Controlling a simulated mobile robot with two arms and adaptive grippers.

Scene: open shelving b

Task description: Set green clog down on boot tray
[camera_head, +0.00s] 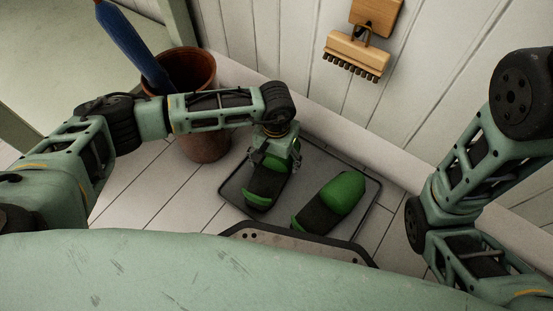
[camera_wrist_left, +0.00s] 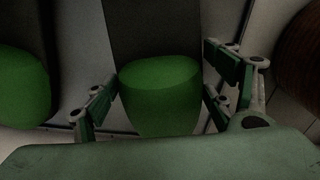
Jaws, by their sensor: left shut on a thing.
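A green clog (camera_head: 262,190) with a dark insole is under my left gripper (camera_head: 274,160), at the left part of the grey boot tray (camera_head: 234,193). The left gripper is shut on this clog, with a finger on each side of it; the held clog also shows in the left wrist view (camera_wrist_left: 160,88). Whether the clog touches the tray or hangs just above it I cannot tell. A second green clog (camera_head: 343,192) lies on the tray to the right, and it shows at the left edge of the wrist view (camera_wrist_left: 22,88). My right gripper is out of view.
A terracotta pot (camera_head: 205,147) with a blue object (camera_head: 133,45) in it stands left of the tray, close to my left arm. A brush (camera_head: 354,53) hangs on the panelled wall behind. Bare floor boards show left of the tray.

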